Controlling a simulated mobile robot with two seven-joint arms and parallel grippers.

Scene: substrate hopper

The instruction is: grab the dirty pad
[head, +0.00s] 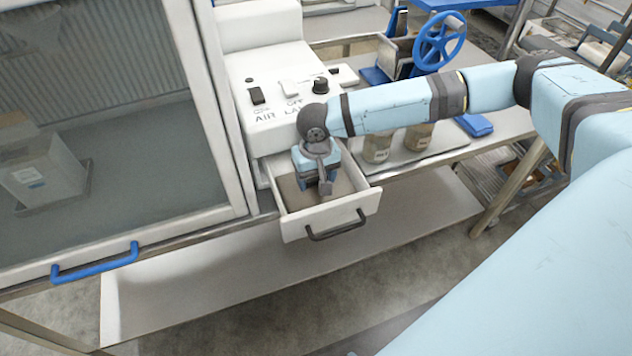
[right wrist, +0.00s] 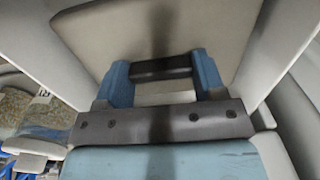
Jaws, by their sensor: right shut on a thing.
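The dirty pad appears as a flat brownish-tan piece (head: 290,192) on the floor of the open white drawer (head: 328,222). In the right wrist view its tan surface (right wrist: 150,30) lies beyond the fingers. My right gripper (head: 318,188) reaches down into the drawer from above. The exact contact is partly hidden by the gripper. My left gripper is not in view.
A white control box (head: 275,85) with a switch and a dark knob stands above the drawer. Two jars (head: 378,146), a blue folded cloth (head: 474,124) and a blue handwheel (head: 440,42) are to the right. A glass-fronted cabinet (head: 100,120) with a blue handle is at left.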

